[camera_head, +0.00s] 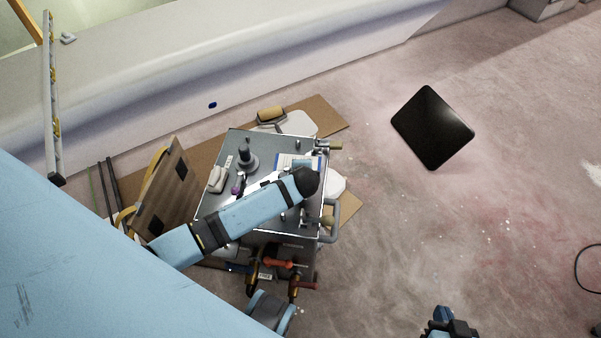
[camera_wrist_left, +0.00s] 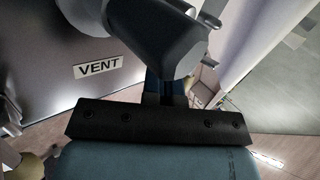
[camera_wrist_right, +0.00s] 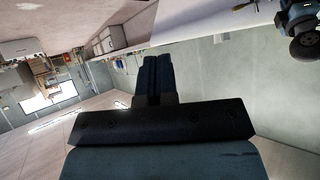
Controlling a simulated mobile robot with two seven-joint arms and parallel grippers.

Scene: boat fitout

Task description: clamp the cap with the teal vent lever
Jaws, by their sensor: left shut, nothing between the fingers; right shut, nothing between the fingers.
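In the left wrist view a pale plate marked VENT (camera_wrist_left: 97,67) is fixed to a dark grey panel (camera_wrist_left: 45,75). Beside it a grey rounded metal fitting (camera_wrist_left: 155,35) fills the top middle, close in front of my left gripper (camera_wrist_left: 165,92). The left fingers are shut and partly hidden by this fitting; I cannot tell whether they touch it. The teal lever and the cap cannot be made out for certain. My right gripper (camera_head: 443,322) is at the lower edge of the head view, off the box; it shows shut and empty in the right wrist view (camera_wrist_right: 152,78).
My left arm lies across a grey metal box (camera_head: 275,142) carrying a grey post (camera_head: 247,158). Red-handled pipework (camera_head: 278,264) and a side handle (camera_head: 333,222) jut from it. A wooden board (camera_head: 172,195) leans at its left. A black panel (camera_head: 432,127) lies on open floor.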

